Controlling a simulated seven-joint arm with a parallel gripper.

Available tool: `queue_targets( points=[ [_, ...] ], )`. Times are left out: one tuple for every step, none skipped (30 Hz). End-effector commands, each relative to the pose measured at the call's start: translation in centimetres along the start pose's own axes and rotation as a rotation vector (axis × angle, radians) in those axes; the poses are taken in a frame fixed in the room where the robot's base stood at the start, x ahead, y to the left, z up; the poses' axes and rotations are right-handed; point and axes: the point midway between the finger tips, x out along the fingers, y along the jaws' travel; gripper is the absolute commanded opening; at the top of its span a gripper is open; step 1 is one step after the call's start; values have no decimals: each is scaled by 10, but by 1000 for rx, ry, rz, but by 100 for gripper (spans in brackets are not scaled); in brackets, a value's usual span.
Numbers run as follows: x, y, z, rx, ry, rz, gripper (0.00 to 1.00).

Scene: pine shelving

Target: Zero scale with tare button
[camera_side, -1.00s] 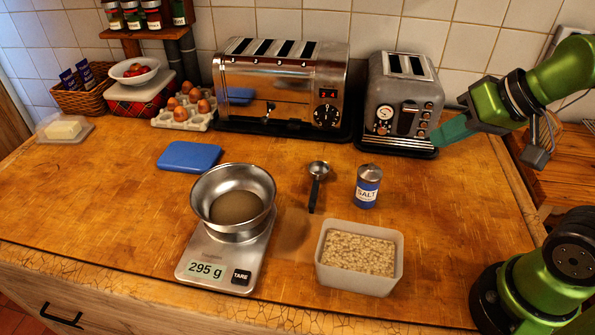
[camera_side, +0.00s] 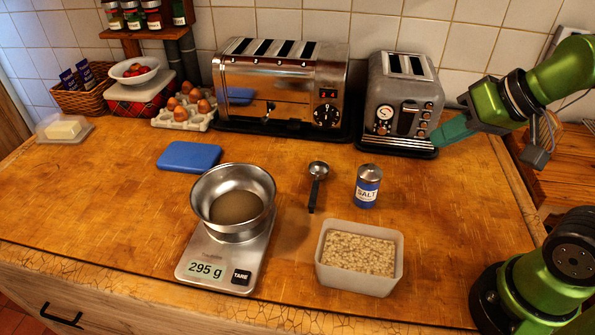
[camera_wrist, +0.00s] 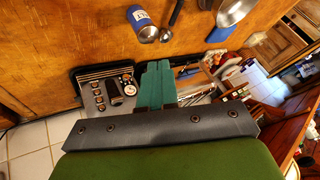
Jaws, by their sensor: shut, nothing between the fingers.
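The kitchen scale (camera_side: 212,262) stands near the front edge of the counter, left of centre in the side view. Its display (camera_side: 205,269) reads 295 g. The black TARE button (camera_side: 241,277) is at its front right corner. A steel bowl (camera_side: 233,200) sits on the scale with some brownish contents visible inside. My gripper (camera_side: 447,135) is shut and empty, its teal fingers close in front of the small toaster, far right of and behind the scale. In the wrist view my gripper (camera_wrist: 156,72) shows with its fingers together.
A white tub of oats (camera_side: 358,262) stands right of the scale. A salt tin (camera_side: 367,188), a measuring scoop (camera_side: 317,180) and a blue lid (camera_side: 190,157) lie behind. A large toaster (camera_side: 270,90) and small toaster (camera_side: 400,100) line the wall.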

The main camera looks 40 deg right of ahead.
Motion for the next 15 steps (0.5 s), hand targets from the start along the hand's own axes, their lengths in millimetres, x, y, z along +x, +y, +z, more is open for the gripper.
queue_targets(
  points=[
    [0,0,0,0,0,0,0],
    [0,0,0,0,0,0,0],
    [0,0,0,0,0,0,0],
    [0,0,0,0,0,0,0],
    [0,0,0,0,0,0,0],
    [0,0,0,0,0,0,0],
    [0,0,0,0,0,0,0],
    [0,0,0,-1,0,-1,0],
    [0,-1,1,-4,-3,-2,0],
    [2,-2,2,-8,-10,-3,0],
    [4,-3,4,-14,-22,-3,0],
    [8,-5,6,-22,-42,-1,0],
    [12,-6,9,-31,-61,1,0],
    [16,-9,12,-43,-82,2,0],
    [22,-14,15,-61,-113,4,0]
  ],
)
